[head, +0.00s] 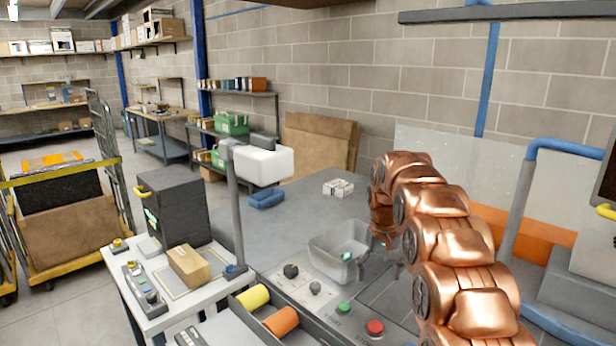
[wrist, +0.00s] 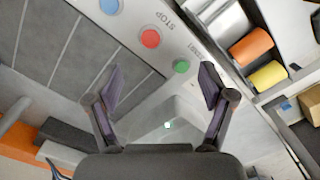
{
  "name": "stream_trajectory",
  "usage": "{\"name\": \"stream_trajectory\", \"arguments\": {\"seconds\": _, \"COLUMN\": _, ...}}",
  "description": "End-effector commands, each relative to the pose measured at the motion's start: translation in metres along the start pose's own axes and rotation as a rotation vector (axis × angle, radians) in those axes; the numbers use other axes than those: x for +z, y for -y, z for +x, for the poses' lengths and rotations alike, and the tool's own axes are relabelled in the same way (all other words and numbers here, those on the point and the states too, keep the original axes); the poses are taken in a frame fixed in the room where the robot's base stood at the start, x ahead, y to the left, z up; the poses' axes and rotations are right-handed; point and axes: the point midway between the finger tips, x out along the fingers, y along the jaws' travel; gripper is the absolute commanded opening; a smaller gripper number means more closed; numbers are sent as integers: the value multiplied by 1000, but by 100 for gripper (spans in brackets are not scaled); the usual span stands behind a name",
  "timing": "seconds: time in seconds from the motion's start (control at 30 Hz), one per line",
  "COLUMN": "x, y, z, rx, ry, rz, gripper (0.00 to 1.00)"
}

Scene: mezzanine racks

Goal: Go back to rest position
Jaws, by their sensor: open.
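My gripper (wrist: 158,88) is open in the wrist view, its two dark fingers spread wide with nothing between the tips. A pale translucent bin (wrist: 180,110) lies beneath the fingers, with a small bright greenish spot inside it that I cannot identify. In the head view my copper arm reaches down on the right, and its end is partly hidden beside the same bin (head: 328,250). I cannot tell whether the fingers touch the bin.
A panel carries a green button (head: 343,307) and a red button (head: 375,327). Yellow and orange rolls (head: 252,298) lie in a dark tray at front. A small white stack (head: 338,187) and a blue item (head: 266,199) sit on the grey bench (head: 300,207). A box (head: 188,265) rests on the left table.

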Motion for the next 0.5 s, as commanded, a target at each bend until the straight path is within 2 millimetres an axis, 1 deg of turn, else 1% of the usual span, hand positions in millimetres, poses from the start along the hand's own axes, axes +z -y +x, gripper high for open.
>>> {"name": "stream_trajectory", "arguments": {"seconds": 0.03, "x": 12, "y": 0, "z": -6, "rx": 0, "ry": 3, "rz": 0, "gripper": 82}}
{"name": "stream_trajectory", "arguments": {"seconds": 0.13, "x": 33, "y": 1, "z": -16, "rx": -1, "ry": 7, "rz": -1, "gripper": 82}}
{"name": "stream_trajectory", "arguments": {"seconds": 0.37, "x": 86, "y": 2, "z": -32, "rx": -1, "ry": 25, "rz": -3, "gripper": 82}}
{"name": "stream_trajectory", "arguments": {"seconds": 0.5, "x": 120, "y": 2, "z": -39, "rx": -1, "ry": 32, "rz": -3, "gripper": 82}}
